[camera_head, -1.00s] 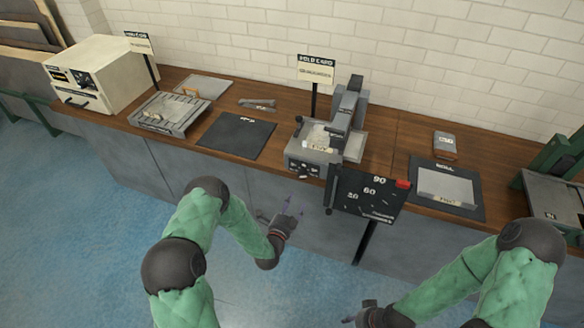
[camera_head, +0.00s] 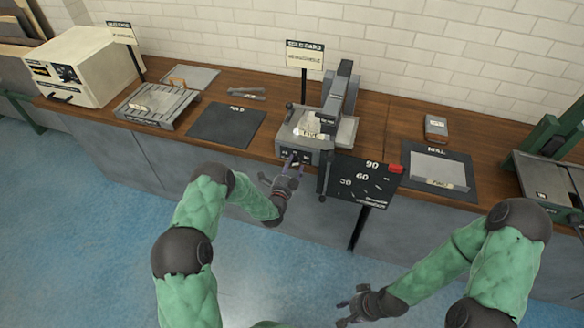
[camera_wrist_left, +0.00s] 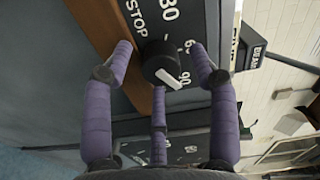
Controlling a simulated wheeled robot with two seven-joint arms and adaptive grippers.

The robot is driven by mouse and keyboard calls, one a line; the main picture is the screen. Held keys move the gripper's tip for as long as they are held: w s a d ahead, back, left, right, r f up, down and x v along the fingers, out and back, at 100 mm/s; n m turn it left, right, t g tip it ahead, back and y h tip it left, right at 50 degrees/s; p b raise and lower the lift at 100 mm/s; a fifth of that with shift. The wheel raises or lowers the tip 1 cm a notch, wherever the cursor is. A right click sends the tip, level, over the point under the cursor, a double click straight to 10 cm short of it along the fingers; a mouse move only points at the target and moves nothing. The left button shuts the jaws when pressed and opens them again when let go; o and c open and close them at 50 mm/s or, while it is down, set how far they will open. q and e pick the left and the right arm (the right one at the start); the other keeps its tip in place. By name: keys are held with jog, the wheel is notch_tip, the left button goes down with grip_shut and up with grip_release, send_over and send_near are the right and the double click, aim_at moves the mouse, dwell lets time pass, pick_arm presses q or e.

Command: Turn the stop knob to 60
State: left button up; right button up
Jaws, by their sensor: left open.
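In the left wrist view, the black stop knob (camera_wrist_left: 160,62) sits on a dark panel under the word STOP, with 60 and 90 readable beside it. Its white pointer slants down right, close to the 90. My left gripper (camera_head: 282,170) is in front of the folding machine (camera_head: 312,143) in the head view; in the wrist view its three purple fingers are spread around the knob with gaps, not closed on it. In the head view, the gripper partly covers the machine's front panel. My right gripper (camera_head: 352,306) has its fingers spread, low and away from the bench, apparently empty.
A black mat (camera_head: 227,125) and grey tray (camera_head: 155,107) lie left on the wooden bench. A sign (camera_head: 304,57) stands behind the machine.

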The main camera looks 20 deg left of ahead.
pick_arm(q)
jog(key=shift+w, duration=0.1)
jog(key=c, duration=1.1)
jog(key=shift+c, duration=0.2)
jog(key=shift+n+b, duration=1.05)
jog(key=shift+n, duration=0.15)
jog(key=n+b, duration=0.2)
jog(key=n, duration=0.1)
jog(key=shift+f+n+b, duration=0.1)
jog(key=shift+n+b, duration=0.2)
jog(key=shift+n, duration=0.1)
jog(key=n+b, duration=0.3)
jog(key=n, duration=0.2)
jog(key=shift+n, duration=0.3)
